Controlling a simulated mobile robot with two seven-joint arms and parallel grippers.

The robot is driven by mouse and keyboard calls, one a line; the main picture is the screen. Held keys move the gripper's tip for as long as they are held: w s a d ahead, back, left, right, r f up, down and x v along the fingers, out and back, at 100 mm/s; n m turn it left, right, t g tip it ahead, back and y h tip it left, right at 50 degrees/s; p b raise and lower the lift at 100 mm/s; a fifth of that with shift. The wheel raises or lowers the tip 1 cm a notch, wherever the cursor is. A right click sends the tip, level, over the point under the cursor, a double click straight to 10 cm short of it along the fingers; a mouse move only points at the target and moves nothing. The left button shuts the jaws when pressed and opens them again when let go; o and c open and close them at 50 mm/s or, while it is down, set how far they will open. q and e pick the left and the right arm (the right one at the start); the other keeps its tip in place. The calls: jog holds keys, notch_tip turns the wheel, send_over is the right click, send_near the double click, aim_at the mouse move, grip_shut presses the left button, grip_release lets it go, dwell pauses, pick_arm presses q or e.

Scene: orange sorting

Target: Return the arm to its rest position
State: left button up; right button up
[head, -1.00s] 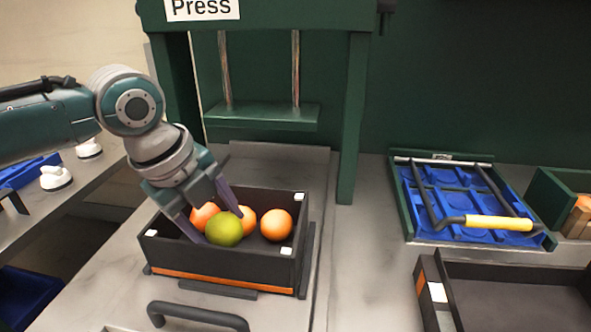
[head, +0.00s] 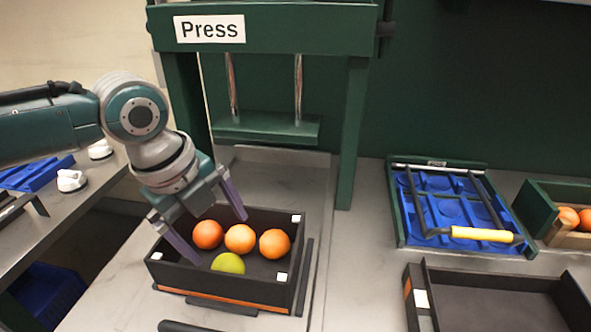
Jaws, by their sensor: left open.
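My left gripper (head: 216,240) comes in from the left in the head view. It is open and empty, with its two purple fingers spread over the left part of a black box (head: 226,294). Three oranges (head: 240,238) lie in a row in the box. A green fruit (head: 229,263) lies at the front of the box, beside the front finger and apart from the rear one. My right gripper is not in view.
A green press (head: 265,128) stands behind the box. A blue tray (head: 440,207) with a yellow-handled bar (head: 482,234) sits to the right. An empty-looking black box (head: 500,300) is at front right. A green crate (head: 540,205) holds oranges. White knobbed objects (head: 71,181) stand at left.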

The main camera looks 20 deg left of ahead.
pick_arm(q)
notch_tip(320, 180, up, 2)
jog(key=shift+r+p, duration=0.1)
jog(key=shift+p, duration=0.6)
jog(key=s+d+n+h, duration=0.1)
jog(key=s+d+n, duration=0.7)
jog(key=s+d, duration=0.35)
jog(key=s+a+r+n+y, duration=0.2)
jog(key=s+a+r+n, duration=0.25)
jog(key=s+n, duration=0.6)
notch_tip(320, 180, up, 30)
jog(key=w+n+p, duration=0.1)
jog(key=p, duration=2.9)
jog(key=shift+w+f+t, duration=0.15)
jog(key=shift+w+t, duration=0.15)
jog(key=shift+a, duration=0.1)
